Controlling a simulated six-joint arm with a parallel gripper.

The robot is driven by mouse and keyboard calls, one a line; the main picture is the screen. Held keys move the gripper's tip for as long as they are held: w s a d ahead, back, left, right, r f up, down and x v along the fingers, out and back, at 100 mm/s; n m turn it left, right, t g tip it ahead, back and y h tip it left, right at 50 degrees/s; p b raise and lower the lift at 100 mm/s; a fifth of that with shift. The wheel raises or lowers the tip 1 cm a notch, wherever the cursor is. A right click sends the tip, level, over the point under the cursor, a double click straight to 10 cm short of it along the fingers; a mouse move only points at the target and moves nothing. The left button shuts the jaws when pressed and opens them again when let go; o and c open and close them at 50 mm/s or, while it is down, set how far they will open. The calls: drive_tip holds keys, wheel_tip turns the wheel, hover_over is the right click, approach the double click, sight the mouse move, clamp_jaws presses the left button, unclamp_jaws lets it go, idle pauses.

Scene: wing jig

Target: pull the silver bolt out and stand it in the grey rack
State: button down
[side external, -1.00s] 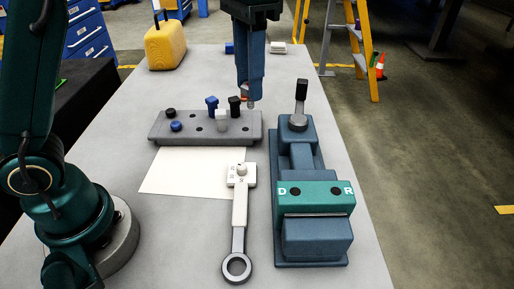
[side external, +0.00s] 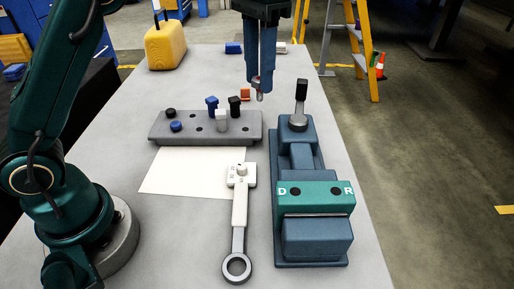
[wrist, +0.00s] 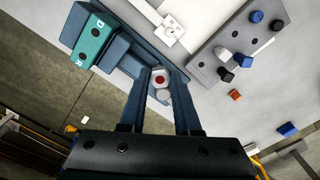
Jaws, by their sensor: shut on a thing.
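My gripper (side external: 260,90) is shut on a silver bolt (side external: 258,84) and holds it in the air above the table, to the right of the grey rack. In the wrist view the silver bolt (wrist: 163,97) sits between the two fingers, with a red spot on its end. The grey rack (side external: 160,135) stands on the table with several holes. It carries blue and black pegs and one whitish peg (side external: 222,116). Some holes in its front row and right end are empty.
A blue clamp with a teal block (side external: 315,202) marked D and R and an upright black-tipped lever (side external: 301,92) stands right of the rack. A white-and-grey ring-ended tool (side external: 239,205) lies between. A small orange block (side external: 244,94) lies behind the rack.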

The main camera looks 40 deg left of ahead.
drive_tip(key=shift+w+a+f+n, duration=0.95)
drive_tip(key=shift+a+f, duration=0.9)
drive_tip(key=shift+f, duration=0.7)
drive_tip(key=shift+w+a+f+n, duration=0.65)
drive_tip(key=shift+w+a+f, duration=0.65)
drive_tip(key=shift+a+f, duration=0.95)
drive_tip(key=shift+w+a+f+n, duration=0.8)
drive_tip(key=shift+w+a+f, duration=0.5)
drive_tip(key=shift+f, duration=1.6)
drive_tip(key=shift+s+a, duration=0.2)
drive_tip(key=shift+f, duration=1.2)
drive_tip(key=c, duration=0.5)
unclamp_jaws()
drive_tip(key=shift+c, duration=0.2)
